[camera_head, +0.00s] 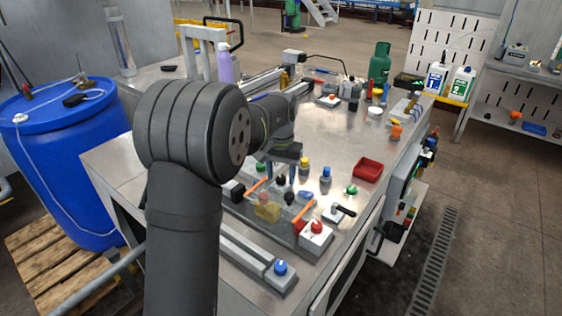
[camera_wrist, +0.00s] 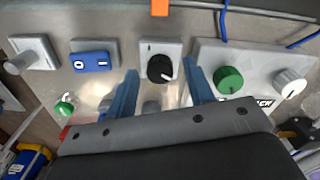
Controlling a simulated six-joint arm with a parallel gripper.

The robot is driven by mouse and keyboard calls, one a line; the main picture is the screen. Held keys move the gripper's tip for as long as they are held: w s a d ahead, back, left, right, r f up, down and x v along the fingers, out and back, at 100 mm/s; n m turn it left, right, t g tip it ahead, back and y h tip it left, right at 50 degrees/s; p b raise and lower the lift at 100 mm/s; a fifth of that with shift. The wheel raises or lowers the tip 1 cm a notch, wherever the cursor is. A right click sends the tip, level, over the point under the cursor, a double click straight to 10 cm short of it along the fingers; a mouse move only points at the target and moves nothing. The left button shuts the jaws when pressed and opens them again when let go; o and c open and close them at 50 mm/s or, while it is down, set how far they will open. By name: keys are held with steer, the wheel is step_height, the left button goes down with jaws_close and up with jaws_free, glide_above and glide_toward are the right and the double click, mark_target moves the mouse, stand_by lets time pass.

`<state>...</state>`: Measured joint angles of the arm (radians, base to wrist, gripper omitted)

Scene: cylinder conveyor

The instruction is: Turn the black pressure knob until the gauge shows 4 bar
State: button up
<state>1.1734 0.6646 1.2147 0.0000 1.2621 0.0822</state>
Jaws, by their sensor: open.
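In the wrist view the black knob (camera_wrist: 160,69) sits on a small grey plate, with a white pointer mark toward its lower right. My gripper (camera_wrist: 162,75) is open, its blue fingers at the left and right of the knob in the picture. I cannot tell whether they touch it or how far above it they are. In the head view my gripper (camera_head: 285,170) points down over the panel on the metal table, partly hidden by my arm. I cannot make out a pressure gauge or its reading in either view.
In the wrist view a blue switch (camera_wrist: 93,60) and a grey knob (camera_wrist: 22,60) are left of the black knob; a green knob (camera_wrist: 228,80) and white knob (camera_wrist: 290,82) are right. In the head view a red tray (camera_head: 368,169) stands right of the gripper.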

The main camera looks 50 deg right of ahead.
mark_target(281, 178)
step_height(281, 178, up, 17)
steer(key=shift+r, duration=0.15)
stand_by(0.8)
step_height(281, 178, down, 18)
steer(key=shift+r, duration=0.2)
stand_by(0.3)
